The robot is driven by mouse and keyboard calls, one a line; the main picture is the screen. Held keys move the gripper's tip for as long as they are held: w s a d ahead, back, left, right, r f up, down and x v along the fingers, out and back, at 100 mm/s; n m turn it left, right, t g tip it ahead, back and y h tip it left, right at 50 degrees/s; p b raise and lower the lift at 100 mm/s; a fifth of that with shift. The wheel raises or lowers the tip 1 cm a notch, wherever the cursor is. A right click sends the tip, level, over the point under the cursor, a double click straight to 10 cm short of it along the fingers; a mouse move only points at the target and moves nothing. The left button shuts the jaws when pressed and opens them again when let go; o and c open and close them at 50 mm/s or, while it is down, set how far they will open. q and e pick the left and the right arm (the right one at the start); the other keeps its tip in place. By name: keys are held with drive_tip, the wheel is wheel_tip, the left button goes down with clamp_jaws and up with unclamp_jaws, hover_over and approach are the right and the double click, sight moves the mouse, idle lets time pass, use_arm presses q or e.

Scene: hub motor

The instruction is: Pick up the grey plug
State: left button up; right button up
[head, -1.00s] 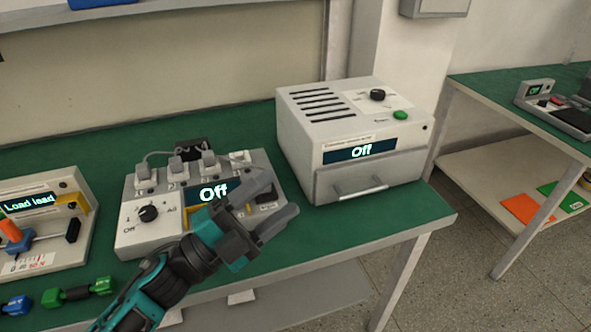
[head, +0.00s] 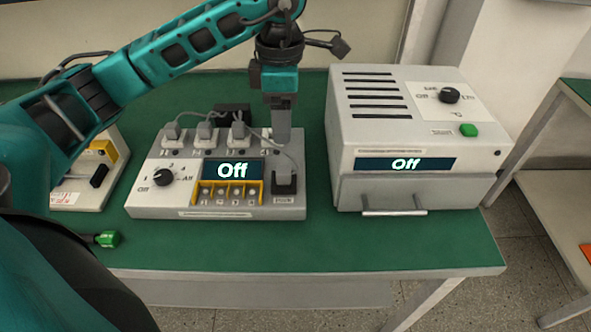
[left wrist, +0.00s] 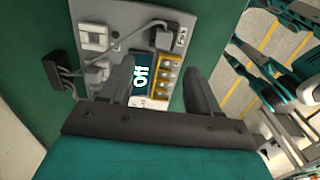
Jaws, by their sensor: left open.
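The grey plug (head: 285,179) sits upright in the dark PARK slot at the front right of a grey socket box (head: 225,211), with a grey cable running up from it. The plug (left wrist: 158,40) and its cable also show in the left wrist view. My left gripper (head: 282,134) points down above the right part of the box, behind the plug in the head view. It is open and empty; in the left wrist view its two fingers (left wrist: 158,75) are spread, with the plug beyond them. Teal and dark arm parts at the right of that view seem to be my right arm; its jaws are unclear.
Several other grey plugs (head: 205,131) stand in the box's back row, their cables joined to a black block (head: 233,113). A grey oven-like unit (head: 410,130) stands close on the right. Green table (head: 330,252) is clear in front.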

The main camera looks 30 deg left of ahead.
use_arm(q)
hover_over(284, 169)
wheel_tip(284, 169, down, 6)
drive_tip(key=shift+w+a+r, duration=0.1)
drive_tip(key=shift+f, duration=2.9)
drive_tip(key=c, duration=1.1)
drive_tip(key=shift+c, duration=0.2)
drive_tip(key=shift+r, duration=0.1)
wheel_tip(284, 169, up, 20)
drive_tip(key=p, duration=0.2)
